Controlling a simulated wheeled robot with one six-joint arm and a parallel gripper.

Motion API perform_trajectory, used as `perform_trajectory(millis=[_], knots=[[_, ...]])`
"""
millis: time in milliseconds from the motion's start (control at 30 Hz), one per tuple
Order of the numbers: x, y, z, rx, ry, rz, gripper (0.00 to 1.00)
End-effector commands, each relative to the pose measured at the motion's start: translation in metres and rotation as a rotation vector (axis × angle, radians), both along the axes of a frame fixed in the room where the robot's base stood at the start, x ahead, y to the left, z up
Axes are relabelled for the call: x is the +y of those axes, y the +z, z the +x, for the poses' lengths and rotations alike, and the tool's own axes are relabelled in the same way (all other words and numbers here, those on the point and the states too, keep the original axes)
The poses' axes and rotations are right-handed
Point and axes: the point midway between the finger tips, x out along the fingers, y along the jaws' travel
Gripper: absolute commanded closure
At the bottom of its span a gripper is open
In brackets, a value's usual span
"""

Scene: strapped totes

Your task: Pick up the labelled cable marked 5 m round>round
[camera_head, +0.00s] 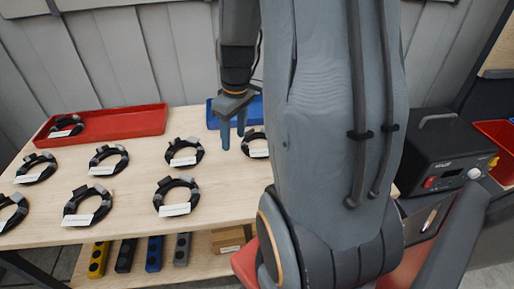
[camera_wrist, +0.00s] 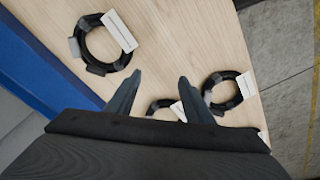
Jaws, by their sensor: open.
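Several black coiled cables with white tags lie on the wooden table. In the head view they include a cable (camera_head: 185,152) left of my gripper, a cable (camera_head: 176,196) nearer the front, and a partly hidden cable (camera_head: 256,145) behind my arm. The tag writing is too small to read, so I cannot tell which is marked 5 m round>round. My gripper (camera_head: 233,132) is open and empty above the table. In the wrist view its fingers (camera_wrist: 159,82) point between a coil (camera_wrist: 103,45) at upper left and a coil (camera_wrist: 228,90) at right. A third coil (camera_wrist: 161,106) is partly hidden by the gripper.
A red tray (camera_head: 108,125) holding one coil is at the back left. A blue tray (camera_head: 213,116) stands behind my gripper. A black box device (camera_head: 446,150) is at the right, beside a red bin (camera_head: 497,130). Coloured blocks (camera_head: 154,254) sit on the shelf below.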

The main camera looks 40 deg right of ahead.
Motion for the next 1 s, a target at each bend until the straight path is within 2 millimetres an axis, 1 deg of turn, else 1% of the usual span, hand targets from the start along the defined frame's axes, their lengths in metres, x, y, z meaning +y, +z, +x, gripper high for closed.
perform_trajectory(millis=[33, 100, 200, 300, 400, 600, 767, 1000], knots=[[-0.023, -0.009, 0.001, 0.001, 0.018, 0.003, 0.52], [-0.047, -0.016, 0.003, -0.004, 0.061, 0.004, 0.52], [-0.071, -0.024, 0.003, -0.010, 0.107, 0.005, 0.52], [-0.084, -0.028, 0.002, -0.013, 0.136, 0.005, 0.52], [-0.087, -0.034, 0.003, -0.014, 0.149, 0.006, 0.52], [-0.086, -0.052, 0.004, -0.013, 0.149, 0.006, 0.52], [-0.085, -0.063, 0.004, -0.013, 0.150, 0.006, 0.52], [-0.083, -0.091, 0.005, -0.013, 0.150, 0.005, 0.52]])
